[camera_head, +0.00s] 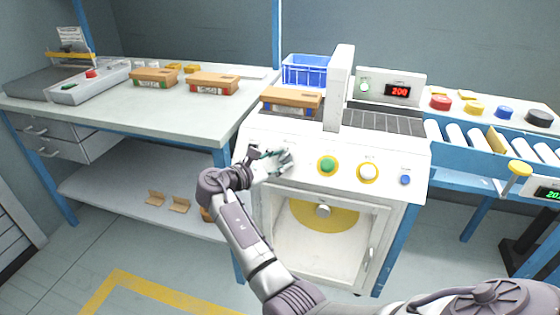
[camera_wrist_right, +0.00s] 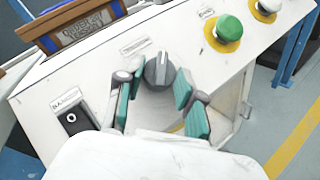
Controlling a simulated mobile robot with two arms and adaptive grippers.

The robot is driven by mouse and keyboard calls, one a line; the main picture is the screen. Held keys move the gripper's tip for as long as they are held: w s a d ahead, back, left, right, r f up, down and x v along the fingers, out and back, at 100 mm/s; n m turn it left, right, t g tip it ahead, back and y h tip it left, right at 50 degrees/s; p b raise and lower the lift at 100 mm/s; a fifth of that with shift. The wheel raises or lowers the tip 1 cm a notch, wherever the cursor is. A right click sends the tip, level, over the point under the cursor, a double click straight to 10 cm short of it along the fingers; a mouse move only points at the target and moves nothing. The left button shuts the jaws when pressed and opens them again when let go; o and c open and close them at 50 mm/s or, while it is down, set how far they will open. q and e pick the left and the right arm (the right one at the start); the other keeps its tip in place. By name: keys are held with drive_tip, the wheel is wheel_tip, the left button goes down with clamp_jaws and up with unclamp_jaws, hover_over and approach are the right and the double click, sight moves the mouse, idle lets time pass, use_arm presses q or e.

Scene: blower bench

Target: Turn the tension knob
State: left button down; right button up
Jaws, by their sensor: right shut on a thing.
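The tension knob (camera_wrist_right: 157,68) is a dark grey dial with a white pointer line, on the white front panel of the machine. In the wrist view the pointer points roughly up, toward a small label too blurred to read. My right gripper (camera_wrist_right: 155,92) is shut on the knob, with teal finger pads on either side of it. In the head view my right gripper (camera_head: 276,161) is at the left part of the panel and hides the knob. My left gripper is not in view.
Right of the knob on the panel are a green button (camera_head: 327,165), a white button with a yellow ring (camera_head: 367,172) and a blue button (camera_head: 405,180). A black switch (camera_wrist_right: 72,118) is to its left. A cardboard box (camera_head: 291,99) lies above on the machine.

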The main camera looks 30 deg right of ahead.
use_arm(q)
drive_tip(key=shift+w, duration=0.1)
use_arm(e)
drive_tip(key=shift+m+g, duration=0.5)
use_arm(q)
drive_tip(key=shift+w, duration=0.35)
use_arm(e)
drive_tip(key=o, duration=1.1)
drive_tip(key=shift+o, duration=0.2)
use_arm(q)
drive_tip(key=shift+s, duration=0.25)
use_arm(e)
drive_tip(key=v, duration=0.7)
drive_tip(key=shift+a, duration=0.3)
